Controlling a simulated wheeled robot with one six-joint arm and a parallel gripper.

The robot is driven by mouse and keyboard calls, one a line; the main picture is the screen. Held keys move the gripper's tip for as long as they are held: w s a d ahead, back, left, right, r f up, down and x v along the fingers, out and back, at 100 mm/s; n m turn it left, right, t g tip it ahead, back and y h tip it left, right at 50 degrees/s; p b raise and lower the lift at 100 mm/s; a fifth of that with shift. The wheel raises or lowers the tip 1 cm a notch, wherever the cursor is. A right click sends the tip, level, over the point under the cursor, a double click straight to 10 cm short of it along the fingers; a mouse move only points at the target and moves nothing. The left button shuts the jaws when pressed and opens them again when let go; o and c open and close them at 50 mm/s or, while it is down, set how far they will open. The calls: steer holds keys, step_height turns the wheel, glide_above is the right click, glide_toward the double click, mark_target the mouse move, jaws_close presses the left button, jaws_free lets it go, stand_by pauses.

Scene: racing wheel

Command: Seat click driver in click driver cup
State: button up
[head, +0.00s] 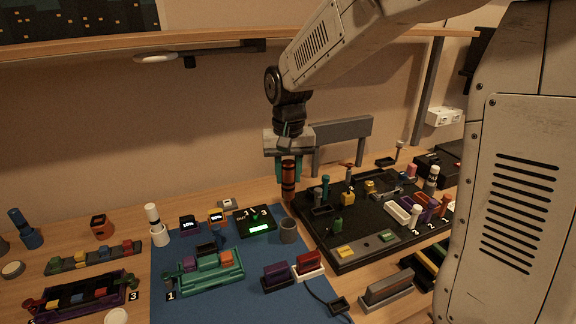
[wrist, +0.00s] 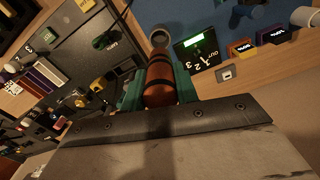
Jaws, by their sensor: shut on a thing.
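The click driver (head: 288,181), an orange-brown cylinder with dark bands, is upright in my gripper (head: 289,166). My gripper is shut on it, with a green finger on each side. The wrist view shows the driver (wrist: 159,86) between the fingers too. A small grey cup (head: 288,231), apparently the click driver cup, stands at the blue mat's right edge. It also shows in the wrist view (wrist: 160,36), just beyond the driver's far end. The driver is above and behind the cup in the head view, apart from it. The inside of the cup is mostly hidden.
A black box with a green display (head: 258,222) stands left of the cup. A large black tool board (head: 345,248) with several tools lies to the right. Red and purple holders (head: 308,265) stand in front. A white-capped driver (head: 152,215) stands in a white cup further left.

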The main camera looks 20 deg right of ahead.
mark_target(288, 205)
steer(key=shift+f, duration=1.9)
steer(key=shift+s+f, duration=0.1)
steer(key=shift+f, duration=3.05)
steer(key=o, duration=1.2)
steer(key=shift+c, duration=0.2)
step_height(288, 205, up, 8)
steer(key=shift+f, duration=0.1)
